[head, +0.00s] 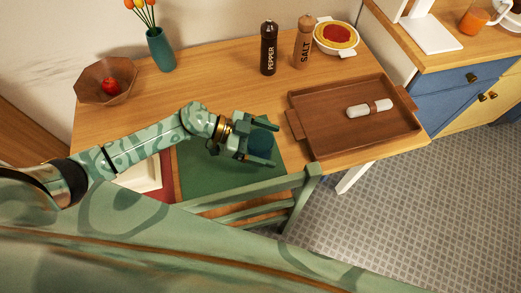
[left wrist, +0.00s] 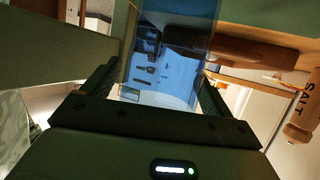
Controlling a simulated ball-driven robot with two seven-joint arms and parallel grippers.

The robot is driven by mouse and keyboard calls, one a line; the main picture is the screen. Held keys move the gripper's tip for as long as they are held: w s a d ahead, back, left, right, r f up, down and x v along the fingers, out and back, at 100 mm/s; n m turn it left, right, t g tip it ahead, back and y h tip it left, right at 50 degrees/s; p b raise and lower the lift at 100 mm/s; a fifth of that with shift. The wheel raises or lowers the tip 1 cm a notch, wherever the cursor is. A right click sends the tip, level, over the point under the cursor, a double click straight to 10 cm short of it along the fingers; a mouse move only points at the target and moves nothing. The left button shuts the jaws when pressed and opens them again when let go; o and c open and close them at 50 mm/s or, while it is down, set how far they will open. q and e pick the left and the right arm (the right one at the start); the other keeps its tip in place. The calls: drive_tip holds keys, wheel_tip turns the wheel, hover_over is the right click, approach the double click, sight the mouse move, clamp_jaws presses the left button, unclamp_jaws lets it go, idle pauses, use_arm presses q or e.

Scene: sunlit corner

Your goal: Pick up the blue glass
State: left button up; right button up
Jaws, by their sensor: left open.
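The blue glass (head: 260,148) stands on a green placemat (head: 205,178) on the wooden table, partly covered by my gripper in the head view. My left gripper (head: 271,146) is open, with one finger on each side of the glass. In the left wrist view the see-through blue glass (left wrist: 168,62) fills the space between the two dark fingers (left wrist: 155,88). Whether either finger touches it I cannot tell. My right gripper is not in view.
A wooden tray (head: 335,125) lies right of the glass. A pepper mill (head: 268,50), a salt mill (head: 303,42) and a pasta dish (head: 337,37) stand behind. A chair back (head: 255,201) is at the near edge. A bowl (head: 93,92) and vase (head: 161,50) are back left.

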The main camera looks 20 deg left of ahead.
use_arm(q)
drive_tip(key=c, duration=1.2)
